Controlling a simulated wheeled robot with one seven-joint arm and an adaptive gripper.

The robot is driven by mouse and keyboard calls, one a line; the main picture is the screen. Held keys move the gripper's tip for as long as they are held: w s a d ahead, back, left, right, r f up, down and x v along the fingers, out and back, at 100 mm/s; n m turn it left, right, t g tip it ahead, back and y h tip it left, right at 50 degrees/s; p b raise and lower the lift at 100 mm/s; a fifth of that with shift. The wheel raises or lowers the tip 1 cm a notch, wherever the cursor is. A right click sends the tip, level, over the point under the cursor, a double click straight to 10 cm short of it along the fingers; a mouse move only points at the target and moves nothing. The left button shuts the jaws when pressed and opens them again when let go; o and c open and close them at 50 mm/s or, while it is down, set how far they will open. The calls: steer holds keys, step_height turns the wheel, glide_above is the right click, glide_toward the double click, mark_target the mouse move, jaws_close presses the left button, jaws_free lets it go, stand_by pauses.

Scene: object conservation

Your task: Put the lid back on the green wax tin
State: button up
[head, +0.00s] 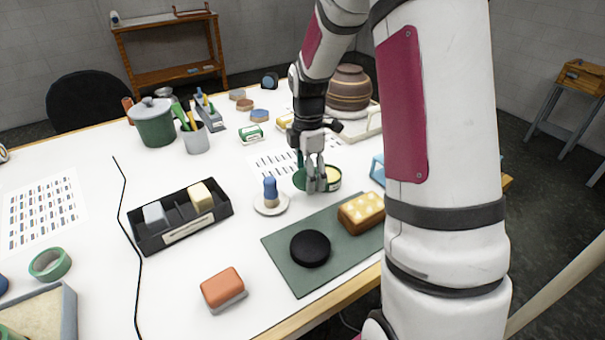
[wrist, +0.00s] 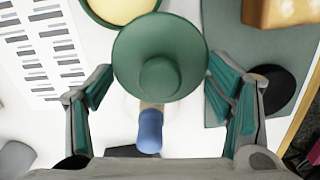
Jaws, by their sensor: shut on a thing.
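The green lid (wrist: 160,60), round with a knob in its middle, is between the fingertips of my gripper (wrist: 159,72), which grip it at its rim. In the head view my gripper (head: 317,184) partly hides the lid (head: 299,179). The green wax tin (head: 335,183) is open, with pale yellow wax inside, just right of my gripper. In the wrist view the tin (wrist: 121,9) shows at the top edge, partly covered by the lid. The lid is beside and partly over the tin; its exact height cannot be told.
A blue-topped object (head: 270,189) stands on a white saucer close to the left of my gripper. A green mat (head: 293,272) with a black disc (head: 310,248) and a spotted yellow-brown block (head: 361,212) lies in front. A dark divided tray (head: 178,238) is at left.

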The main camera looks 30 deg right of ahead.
steer(key=w+d+r+p, duration=0.2)
steer(key=d+r, duration=0.2)
steer(key=d, duration=0.3)
steer(key=shift+w+d+r, duration=0.2)
steer(key=shift+w, duration=0.05)
steer(key=shift+f, duration=0.25)
steer(key=c, duration=0.4)
steer(key=shift+f, duration=0.3)
jaws_close()
steer(key=shift+f+b, duration=0.8)
steer(key=shift+f, duration=1.65)
steer(key=shift+w+r+b, duration=0.3)
steer(key=shift+w+b, duration=0.55)
steer(key=shift+w, duration=0.75)
steer(key=shift+w+r+b, duration=0.35)
steer(key=shift+w+b, duration=0.55)
steer(key=shift+w, duration=0.7)
steer(key=shift+w+r+b, duration=0.3)
steer(key=shift+w+b, duration=0.55)
steer(key=shift+w, duration=0.75)
